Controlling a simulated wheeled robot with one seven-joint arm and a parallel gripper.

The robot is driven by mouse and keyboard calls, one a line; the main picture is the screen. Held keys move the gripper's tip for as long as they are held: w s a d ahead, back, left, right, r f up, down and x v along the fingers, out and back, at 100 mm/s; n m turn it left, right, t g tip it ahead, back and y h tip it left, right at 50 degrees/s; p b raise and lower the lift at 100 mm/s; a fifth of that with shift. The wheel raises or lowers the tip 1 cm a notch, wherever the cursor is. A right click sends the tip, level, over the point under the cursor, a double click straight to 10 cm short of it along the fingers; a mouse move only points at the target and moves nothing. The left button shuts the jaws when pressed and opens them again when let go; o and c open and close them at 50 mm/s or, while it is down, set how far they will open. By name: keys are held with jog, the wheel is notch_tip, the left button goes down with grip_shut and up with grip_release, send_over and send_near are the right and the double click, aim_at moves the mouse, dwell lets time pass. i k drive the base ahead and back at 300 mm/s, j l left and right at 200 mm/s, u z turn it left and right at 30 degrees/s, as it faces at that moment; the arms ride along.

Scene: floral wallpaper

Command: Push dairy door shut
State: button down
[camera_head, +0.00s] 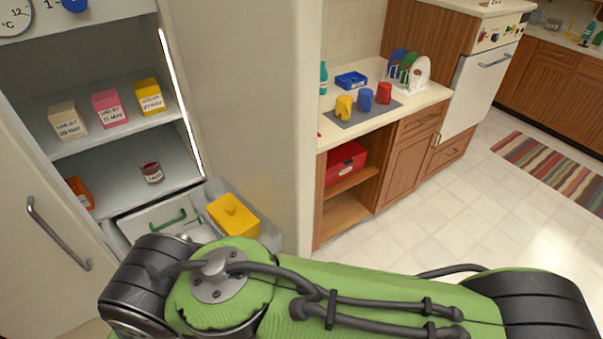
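A refrigerator cabinet (120,140) stands open at the left, with cartons on its shelf. A pale door with a grey bar handle (58,234) is at its left side. Low inside is a white panel with a green handle (167,223). No label shows which of these is the dairy door. A yellow box (233,215) sits in a pale bin to the right of the panel. My green and black arm crosses the bottom of the view and hides the lower part of the cabinet. My gripper is not in view.
A jar (152,172) and an orange box (80,192) stand on the lower shelf. A counter (425,98) with cups and a plate rack is at the right, over a red toolbox (345,160). The tiled floor (480,200) at right is clear up to a striped rug (550,167).

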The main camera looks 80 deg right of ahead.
aim_at(251, 68)
jog(key=k+l, duration=0.6)
jog(key=k, duration=0.25)
jog(key=l, duration=1.45)
jog(key=k+j+u, duration=0.2)
jog(key=u, duration=0.2)
jog(key=k+j+u, duration=0.2)
jog(key=j+u, duration=0.25)
jog(key=l, duration=0.1)
